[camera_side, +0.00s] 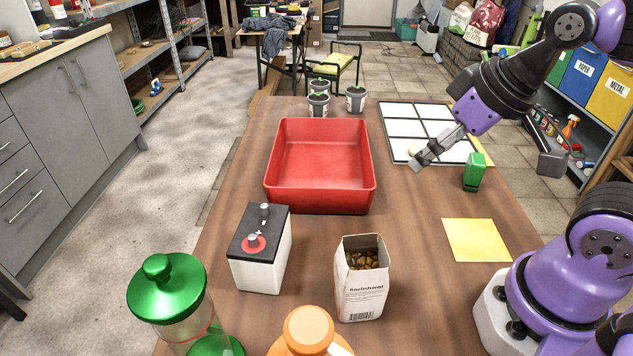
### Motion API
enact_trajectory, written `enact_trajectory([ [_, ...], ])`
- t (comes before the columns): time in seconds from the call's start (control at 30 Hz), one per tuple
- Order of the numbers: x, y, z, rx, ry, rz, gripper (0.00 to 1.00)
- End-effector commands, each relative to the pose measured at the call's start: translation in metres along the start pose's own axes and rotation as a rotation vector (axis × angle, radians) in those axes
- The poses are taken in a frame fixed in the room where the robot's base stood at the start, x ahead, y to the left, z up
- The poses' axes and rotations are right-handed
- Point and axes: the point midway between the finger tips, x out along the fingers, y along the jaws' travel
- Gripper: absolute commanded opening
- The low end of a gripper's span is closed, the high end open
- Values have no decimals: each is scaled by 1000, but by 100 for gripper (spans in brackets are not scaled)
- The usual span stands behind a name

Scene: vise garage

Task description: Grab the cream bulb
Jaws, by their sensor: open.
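A red tray (372,185) stands to the left and a green block (474,172) to the right. A black-topped battery (262,262), a carton of brown bulbs (362,290), a green-lidded jar (168,290) and an orange-topped thing (308,328) stand nearer. A yellow sheet (476,240) lies flat.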

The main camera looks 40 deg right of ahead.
Motion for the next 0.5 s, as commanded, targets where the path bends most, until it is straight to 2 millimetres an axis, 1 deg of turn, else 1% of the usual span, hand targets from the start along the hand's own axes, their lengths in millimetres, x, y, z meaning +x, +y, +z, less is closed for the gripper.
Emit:
enact_trajectory([
  [0.17, 0, 2, -4, -5, -4, 1, 76],
  [0.27, 2, 9, -19, -27, -26, 3, 76],
  [0.37, 9, 28, -46, -73, -63, -4, 76],
  [0.4, 14, 40, -58, -95, -78, -10, 76],
  [0.47, 24, 62, -74, -132, -99, -25, 76],
  [0.5, 32, 78, -83, -158, -110, -38, 76],
])
